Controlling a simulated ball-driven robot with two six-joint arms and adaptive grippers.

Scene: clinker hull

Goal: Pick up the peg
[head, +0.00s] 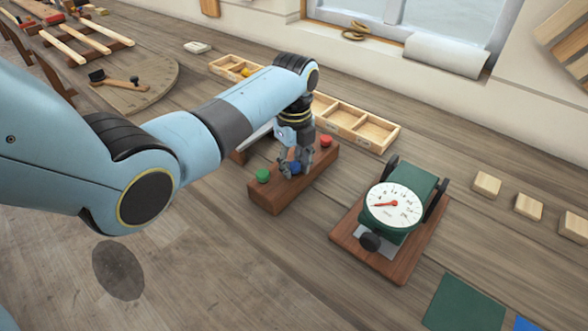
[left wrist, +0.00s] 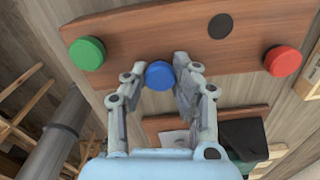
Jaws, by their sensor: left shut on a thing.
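The peg block (head: 270,197) is a reddish-brown wooden bar on the bench. A green peg (head: 262,175) stands at its near left end and a red peg (head: 325,140) at its far right end. My left gripper (head: 296,163) is over the middle of the block, shut on a blue peg (head: 294,168). In the left wrist view, the blue peg (left wrist: 160,75) lies between the fingertips of the left gripper (left wrist: 160,78), in front of the block (left wrist: 150,40). I cannot tell whether it is clear of the block. A dark round hole (left wrist: 220,26) shows empty. My right gripper is out of view.
A green dial scale (head: 394,205) on a wooden base stands right of the block. A compartmented wooden tray (head: 345,120) lies behind it. Several small wooden blocks (head: 487,184) lie at the right. A green mat (head: 463,303) is at the lower right. The bench at front is clear.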

